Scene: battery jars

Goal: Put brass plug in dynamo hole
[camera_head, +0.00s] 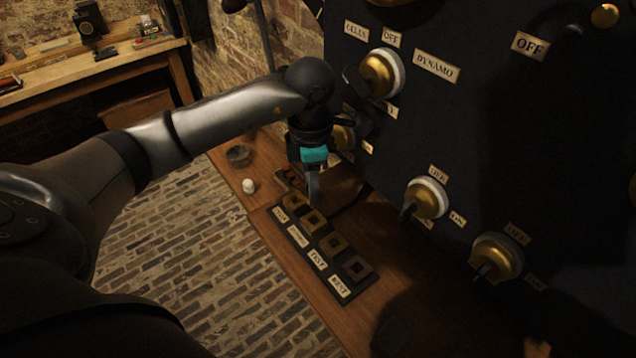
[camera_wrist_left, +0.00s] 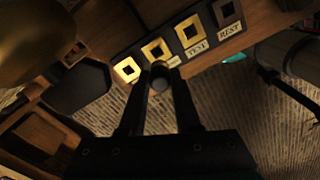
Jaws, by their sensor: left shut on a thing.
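A dark strip (camera_head: 326,267) lies on the wooden bench with a row of square plates, each with a square hole, labelled CELLS, DYNAMO, TEST and REST. The dynamo plate (camera_head: 313,221) is second from the far end; it also shows in the left wrist view (camera_wrist_left: 154,49). My left gripper (camera_head: 314,190) points down over the far end of the strip. In the left wrist view, its fingers (camera_wrist_left: 159,82) are shut on a small round-ended greyish piece (camera_wrist_left: 160,76), likely the brass plug, near the dynamo plate. Whether it touches the plate I cannot tell. My right gripper is out of view.
A dark upright panel (camera_head: 480,130) with brass knobs and switches stands close on the right. A small bowl (camera_head: 238,155) and a white object (camera_head: 249,186) sit on the bench left of my gripper. A second workbench (camera_head: 90,60) stands far left.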

